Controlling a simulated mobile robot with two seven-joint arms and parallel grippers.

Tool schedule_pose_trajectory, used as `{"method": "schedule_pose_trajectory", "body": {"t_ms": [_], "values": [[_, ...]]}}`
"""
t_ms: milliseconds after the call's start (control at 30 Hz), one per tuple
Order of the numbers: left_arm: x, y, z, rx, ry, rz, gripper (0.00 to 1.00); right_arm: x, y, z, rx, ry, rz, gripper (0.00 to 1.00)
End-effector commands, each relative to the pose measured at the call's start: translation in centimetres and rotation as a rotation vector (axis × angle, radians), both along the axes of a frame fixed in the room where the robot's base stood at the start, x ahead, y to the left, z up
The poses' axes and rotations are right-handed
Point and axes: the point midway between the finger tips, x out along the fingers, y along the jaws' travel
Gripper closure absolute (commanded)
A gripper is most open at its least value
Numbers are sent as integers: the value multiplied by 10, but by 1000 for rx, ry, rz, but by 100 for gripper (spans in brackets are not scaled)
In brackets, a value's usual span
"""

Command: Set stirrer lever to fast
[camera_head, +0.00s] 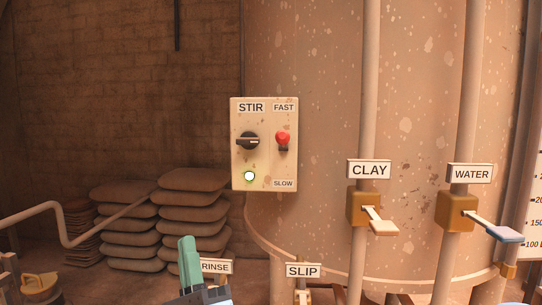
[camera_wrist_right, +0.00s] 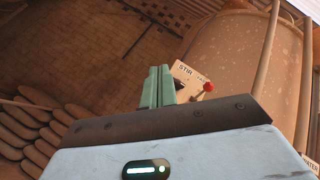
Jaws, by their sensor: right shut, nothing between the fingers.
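The STIR panel (camera_head: 263,180) is a cream box on the big tank's wall. Its stirrer lever (camera_head: 283,138) has a red knob and stands between the FAST label (camera_head: 284,107) above and the SLOW label (camera_head: 284,183) below. The knob shows above the middle of that span; its exact setting is hard to tell. The lever also shows in the right wrist view (camera_wrist_right: 209,87). My right gripper (camera_head: 186,240), with green fingers, is shut and empty, below and left of the panel, apart from it. It also shows in the wrist view (camera_wrist_right: 157,70). My left gripper is out of view.
A black rotary knob (camera_head: 247,141) and a lit lamp (camera_head: 249,176) sit left of the lever. CLAY (camera_head: 383,228) and WATER (camera_head: 505,234) valve handles stick out at right. RINSE (camera_head: 216,267) and SLIP (camera_head: 303,271) signs are low in front. Sacks (camera_head: 194,213) are stacked at left.

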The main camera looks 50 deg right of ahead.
Motion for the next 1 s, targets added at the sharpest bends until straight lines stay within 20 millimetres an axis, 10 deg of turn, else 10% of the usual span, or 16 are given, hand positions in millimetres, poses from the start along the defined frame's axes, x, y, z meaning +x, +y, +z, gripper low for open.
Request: {"method": "schedule_pose_trajectory", "body": {"t_ms": [200, 433, 1000], "values": [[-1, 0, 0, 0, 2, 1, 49, -14, -63, 61, 589, -386, 37, 100], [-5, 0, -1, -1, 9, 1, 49, -13, -90, 71, 1025, -602, 94, 100], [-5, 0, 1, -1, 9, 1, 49, -11, -96, 74, 1166, -656, 112, 100]]}}
